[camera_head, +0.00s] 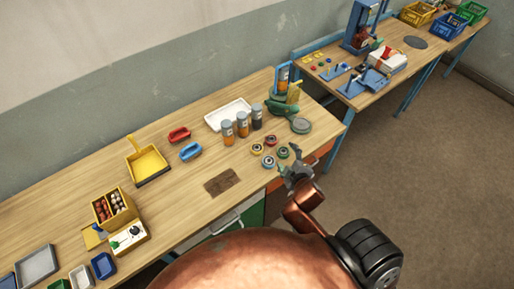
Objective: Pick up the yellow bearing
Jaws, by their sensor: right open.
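The yellow bearing (257,148) is a small ring lying flat on the wooden table (205,205), on the left of a small cluster of bearings. My right gripper (289,160) is open and empty at the table's front edge, to the right of the yellow bearing and apart from it. It is closest to the green bearing (282,152) and the blue bearing (268,162). The red bearing (271,140) lies behind, towards the wall. My left gripper is not in view.
Several jars (242,125) stand behind the bearings, with a white tray (228,114) and a green device (285,107) near them. A brown mat (222,182) lies front left. A yellow dustpan (147,163) and boxes are further left. Bare table lies between the mat and jars.

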